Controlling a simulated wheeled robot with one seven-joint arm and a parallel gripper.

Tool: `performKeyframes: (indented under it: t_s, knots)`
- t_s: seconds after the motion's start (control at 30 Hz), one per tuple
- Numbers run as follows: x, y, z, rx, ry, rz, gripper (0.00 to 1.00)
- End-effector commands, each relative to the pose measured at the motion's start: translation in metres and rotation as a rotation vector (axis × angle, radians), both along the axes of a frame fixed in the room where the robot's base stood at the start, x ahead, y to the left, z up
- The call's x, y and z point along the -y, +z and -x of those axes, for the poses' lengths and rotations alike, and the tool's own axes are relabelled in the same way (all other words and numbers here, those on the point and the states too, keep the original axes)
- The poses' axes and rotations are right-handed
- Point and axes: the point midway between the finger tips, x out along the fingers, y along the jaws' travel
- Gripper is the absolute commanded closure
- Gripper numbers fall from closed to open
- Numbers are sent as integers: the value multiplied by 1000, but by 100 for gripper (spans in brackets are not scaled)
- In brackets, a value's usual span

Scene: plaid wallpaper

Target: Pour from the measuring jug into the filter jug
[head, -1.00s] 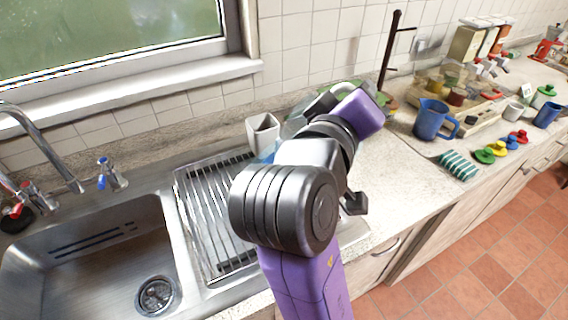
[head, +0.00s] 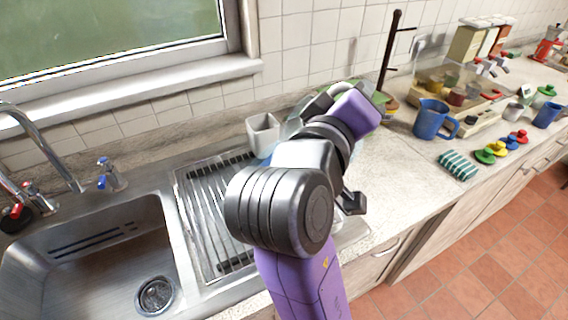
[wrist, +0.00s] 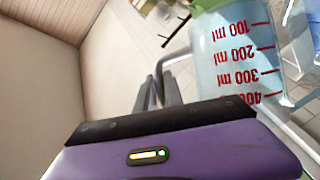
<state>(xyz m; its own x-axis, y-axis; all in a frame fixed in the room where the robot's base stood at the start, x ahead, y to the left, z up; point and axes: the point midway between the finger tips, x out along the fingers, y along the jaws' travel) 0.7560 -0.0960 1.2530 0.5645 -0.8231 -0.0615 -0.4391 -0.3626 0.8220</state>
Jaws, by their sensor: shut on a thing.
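The measuring jug (wrist: 222,62) is clear with red millilitre marks and a green part at the picture's top edge. It shows large at the upper right of the wrist view. My gripper (wrist: 160,92) is shut on its grey handle, with the jug beside the fingers. In the head view my own arm and purple wrist hide the fingers and most of the held jug. I cannot make out the filter jug for certain; a pale clear shape (head: 291,128) shows just left of my wrist, partly hidden.
A white square cup (head: 263,136) stands behind the drying rack (head: 205,215), right of the sink (head: 90,250). A blue jug (head: 431,119), striped cloth (head: 458,165) and dark mug stand (head: 390,50) are to the right.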

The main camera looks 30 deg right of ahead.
Motion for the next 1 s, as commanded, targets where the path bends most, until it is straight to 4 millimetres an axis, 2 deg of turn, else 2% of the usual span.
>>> performKeyframes:
  t_s: [1.0]
  knots:
    - [-4, 1, -2, -20, 1, 38, 100]
